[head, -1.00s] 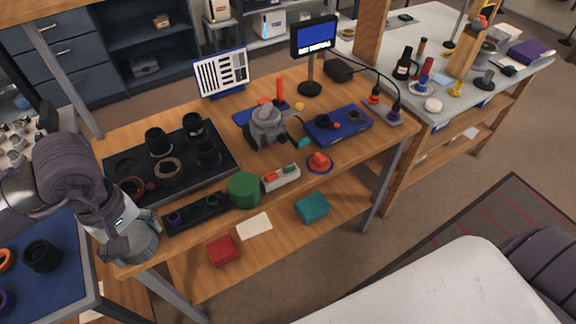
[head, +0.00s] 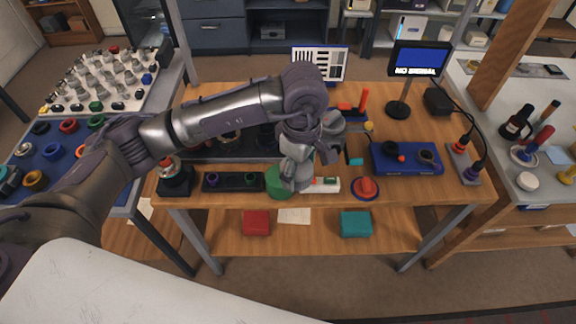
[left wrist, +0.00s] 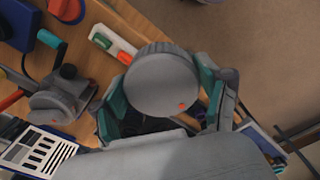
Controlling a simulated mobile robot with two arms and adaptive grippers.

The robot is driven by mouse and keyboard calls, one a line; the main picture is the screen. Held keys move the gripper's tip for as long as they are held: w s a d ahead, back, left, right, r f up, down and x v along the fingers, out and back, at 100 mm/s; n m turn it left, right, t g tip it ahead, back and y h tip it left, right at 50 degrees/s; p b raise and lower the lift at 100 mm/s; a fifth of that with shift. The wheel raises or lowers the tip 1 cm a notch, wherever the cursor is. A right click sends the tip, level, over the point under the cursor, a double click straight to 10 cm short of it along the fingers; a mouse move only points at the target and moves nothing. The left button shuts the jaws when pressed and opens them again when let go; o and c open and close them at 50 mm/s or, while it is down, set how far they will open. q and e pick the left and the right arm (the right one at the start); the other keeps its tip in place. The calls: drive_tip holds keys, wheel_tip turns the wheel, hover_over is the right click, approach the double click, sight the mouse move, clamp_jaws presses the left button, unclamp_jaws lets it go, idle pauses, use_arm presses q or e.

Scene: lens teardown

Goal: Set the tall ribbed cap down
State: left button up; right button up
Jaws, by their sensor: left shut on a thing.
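The ribbed cap (left wrist: 158,82) shows in the left wrist view as a grey round piece with a ribbed rim and a small orange mark on its flat face. My left gripper (left wrist: 163,98) is shut on it, with a teal-edged finger on either side. In the head view my left gripper (head: 297,176) points down over the front middle of the wooden bench, beside the green drum (head: 274,184). The cap is hard to tell from the gripper there, and I cannot tell whether it touches anything below. My right gripper is not in view.
The white block with green and orange parts (head: 326,185) is close to the gripper's right. The red button piece (head: 366,187), blue box (head: 420,168) and monitor (head: 418,60) stand farther right. A narrow black tray (head: 231,182) lies left. A grey clamp-like device (left wrist: 60,98) is nearby.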

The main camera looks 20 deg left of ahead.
use_arm(q)
drive_tip(key=w+a+f+p, duration=0.1)
drive_tip(key=w+a+f, duration=0.3)
drive_tip(key=w+a, duration=0.1)
drive_tip(key=shift+p, duration=0.4)
drive_tip(key=shift+w+a+f, duration=0.25)
drive_tip(key=shift+f, duration=0.15)
wheel_tip(320, 180, down, 3)
drive_tip(key=shift+p, duration=0.9)
drive_tip(key=shift+f, duration=0.35)
drive_tip(key=shift+f, duration=0.15)
drive_tip(key=shift+f+b, duration=0.1)
drive_tip(key=shift+b, duration=0.2)
drive_tip(key=o, duration=1.1)
